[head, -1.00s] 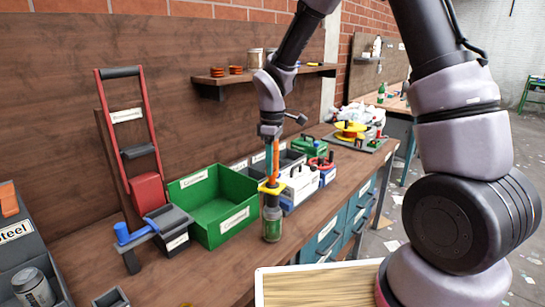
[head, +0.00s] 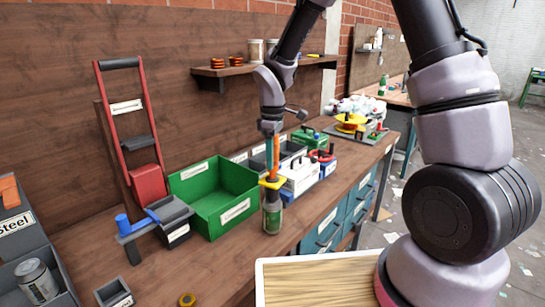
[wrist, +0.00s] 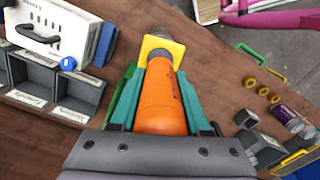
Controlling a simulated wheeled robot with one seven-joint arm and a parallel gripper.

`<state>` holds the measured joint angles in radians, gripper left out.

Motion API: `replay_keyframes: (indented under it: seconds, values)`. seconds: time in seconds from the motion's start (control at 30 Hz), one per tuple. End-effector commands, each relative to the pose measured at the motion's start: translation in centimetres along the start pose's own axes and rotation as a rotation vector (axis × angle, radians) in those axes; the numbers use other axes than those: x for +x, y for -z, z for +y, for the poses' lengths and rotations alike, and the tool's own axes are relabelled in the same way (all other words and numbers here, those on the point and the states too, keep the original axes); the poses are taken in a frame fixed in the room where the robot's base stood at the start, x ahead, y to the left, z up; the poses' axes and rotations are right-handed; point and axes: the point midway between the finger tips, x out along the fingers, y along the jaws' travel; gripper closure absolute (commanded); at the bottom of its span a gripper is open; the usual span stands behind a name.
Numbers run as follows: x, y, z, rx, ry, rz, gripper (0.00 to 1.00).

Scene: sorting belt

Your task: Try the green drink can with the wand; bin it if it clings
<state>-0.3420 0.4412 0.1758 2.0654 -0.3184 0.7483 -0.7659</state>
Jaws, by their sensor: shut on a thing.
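My gripper (wrist: 162,115) is shut on the orange handle (wrist: 163,103) of the wand, which points down. The wand has a yellow collar (wrist: 161,48) below the handle. In the head view the wand (head: 272,158) stands directly over the green drink can (head: 272,219). The can is upright on or very near the wooden bench, and its top is at the wand's lower end. I cannot tell if the can clings or if a gap lies under it. In the wrist view the can is mostly hidden behind the collar.
A green bin (head: 240,212) stands just left of the can. A white case (head: 299,180) and grey compartments (wrist: 75,97) are close by. The steel bin (head: 18,229) at far left holds a silver can (head: 36,281). A gold ring (head: 187,299) lies in front; bare bench surrounds it.

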Motion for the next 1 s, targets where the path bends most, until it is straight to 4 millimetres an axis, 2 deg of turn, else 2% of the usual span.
replay_keyframes:
  seconds: [1.0]
  values:
    - [0.68, 0.01, 0.01, 0.001, 0.0, 0.0, 1.0]
